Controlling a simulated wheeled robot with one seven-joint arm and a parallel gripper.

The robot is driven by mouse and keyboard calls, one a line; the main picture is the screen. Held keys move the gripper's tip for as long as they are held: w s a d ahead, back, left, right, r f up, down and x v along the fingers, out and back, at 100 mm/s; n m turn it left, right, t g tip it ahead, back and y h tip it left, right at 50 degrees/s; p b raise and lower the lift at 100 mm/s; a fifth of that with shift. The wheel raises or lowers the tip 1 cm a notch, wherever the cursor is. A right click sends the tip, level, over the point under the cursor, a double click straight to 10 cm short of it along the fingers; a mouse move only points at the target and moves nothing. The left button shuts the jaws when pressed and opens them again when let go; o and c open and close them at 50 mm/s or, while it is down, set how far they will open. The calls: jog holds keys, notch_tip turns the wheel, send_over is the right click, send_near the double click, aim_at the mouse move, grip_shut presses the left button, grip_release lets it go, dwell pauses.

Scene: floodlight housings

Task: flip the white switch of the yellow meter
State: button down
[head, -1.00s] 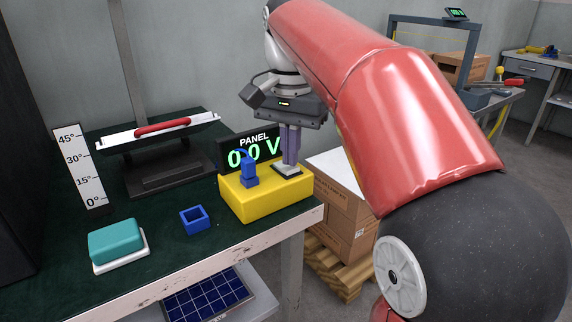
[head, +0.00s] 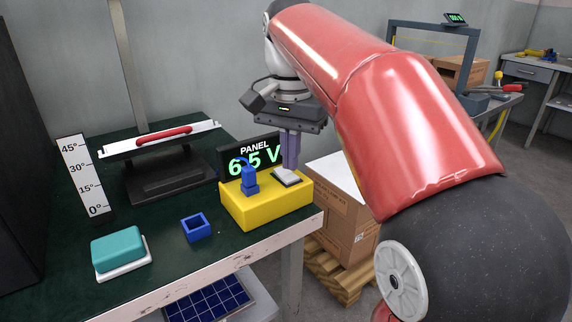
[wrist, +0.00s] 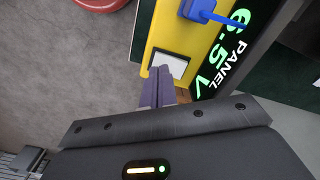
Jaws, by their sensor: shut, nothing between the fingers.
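The yellow meter (head: 262,210) stands near the right front corner of the green bench.
A blue open holder (head: 195,228) and a teal block on a white base (head: 118,253) lie on the bench. A black stand with a red-handled bar (head: 165,165) and an angle scale (head: 86,175) are behind. Cardboard boxes (head: 345,220) stand right of the bench.

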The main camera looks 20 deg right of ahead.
aim_at(290, 177)
jog(key=shift+r+p, duration=1.35)
jog(key=shift+r, duration=0.25)
notch_tip(290, 177, up, 2)
jog(key=shift+r, duration=0.1)
